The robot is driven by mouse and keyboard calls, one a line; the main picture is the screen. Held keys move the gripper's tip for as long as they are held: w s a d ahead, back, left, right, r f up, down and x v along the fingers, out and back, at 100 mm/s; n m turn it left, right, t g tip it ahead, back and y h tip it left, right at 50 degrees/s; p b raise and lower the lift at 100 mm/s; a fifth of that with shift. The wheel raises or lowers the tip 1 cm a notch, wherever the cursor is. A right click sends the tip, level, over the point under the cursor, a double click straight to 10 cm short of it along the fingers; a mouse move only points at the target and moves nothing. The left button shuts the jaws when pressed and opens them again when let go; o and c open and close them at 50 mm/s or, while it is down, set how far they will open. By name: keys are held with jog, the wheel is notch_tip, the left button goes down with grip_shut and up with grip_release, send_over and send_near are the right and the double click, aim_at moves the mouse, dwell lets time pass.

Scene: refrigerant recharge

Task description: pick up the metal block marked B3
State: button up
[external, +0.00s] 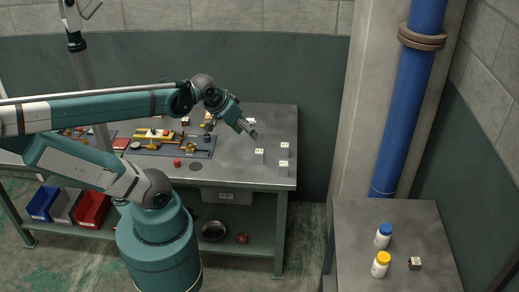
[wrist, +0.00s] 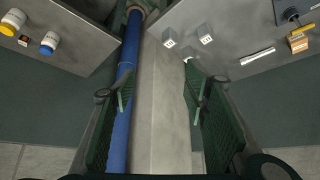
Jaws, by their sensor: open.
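Small grey metal blocks with white marked faces stand on the right end of the workbench (external: 230,170). In the external view one block (external: 259,156) stands left of two others, a rear block (external: 284,150) and a front block (external: 283,168). The marks are too small to read, so I cannot tell which is B3. My gripper (external: 250,129) is above the bench, behind and left of these blocks, and touches none. In the wrist view my gripper (wrist: 162,92) is open and empty. Two blocks (wrist: 169,38) (wrist: 205,34) show beyond its fingers.
A dark mat with yellow tools (external: 155,140) and a red cap (external: 177,162) lie left of the blocks. A side table (external: 360,240) holds a blue-capped bottle (external: 383,236), a yellow-capped bottle (external: 380,264) and a dark cube (external: 415,263). A blue pipe (external: 403,110) and pillar stand behind.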

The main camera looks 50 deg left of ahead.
jog(key=shift+f, duration=0.1)
jog(key=m+g+h+b, duration=0.35)
jog(key=m+b, duration=0.55)
jog(key=b, duration=0.3)
send_near(257, 151)
jog(key=shift+g, duration=0.25)
jog(key=x, duration=0.5)
jog(key=shift+w, duration=0.35)
jog(key=shift+f, duration=0.1)
jog(key=shift+b+x, duration=0.3)
jog(key=shift+x, duration=0.85)
jog(key=shift+b+x, duration=0.7)
jog(key=shift+x, duration=1.9)
